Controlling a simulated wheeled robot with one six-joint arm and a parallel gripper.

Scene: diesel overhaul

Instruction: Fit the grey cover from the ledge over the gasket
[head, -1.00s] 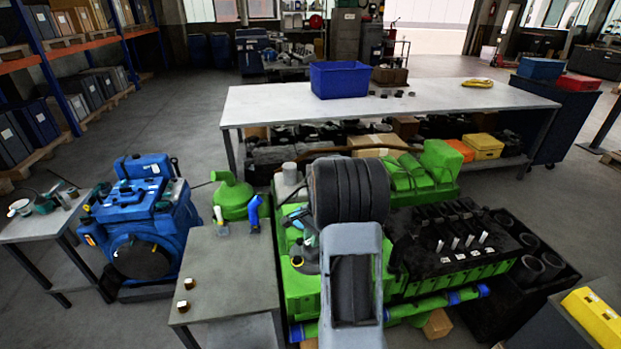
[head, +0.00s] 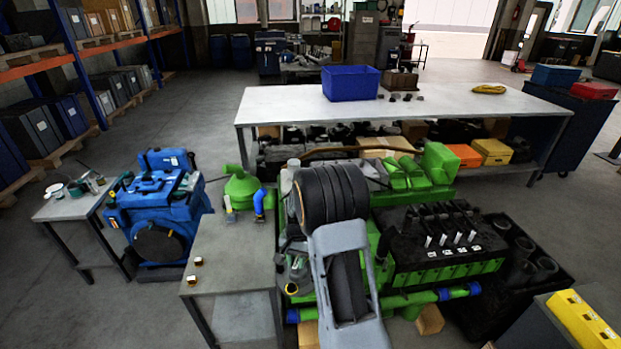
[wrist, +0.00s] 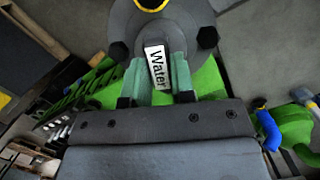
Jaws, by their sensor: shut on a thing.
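The grey cover (wrist: 185,20) is in my gripper (wrist: 157,80) in the wrist view. It is round, with dark bolt heads on its flange, a white "Water" label between the fingers and a yellow ring at the picture's top edge. Both greenish fingers are shut on it. The green engine (wrist: 207,85) shows below the cover. In the head view the engine (head: 455,262) stands at centre right, and my arm covers part of it. I cannot make out the gasket in either view. A grey part (head: 298,276) shows beside my arm; I cannot tell whether it is the cover.
A small grey table (head: 232,258) with two brass pieces stands left of the engine. A long bench (head: 440,108) with a blue bin (head: 350,83) stands behind.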

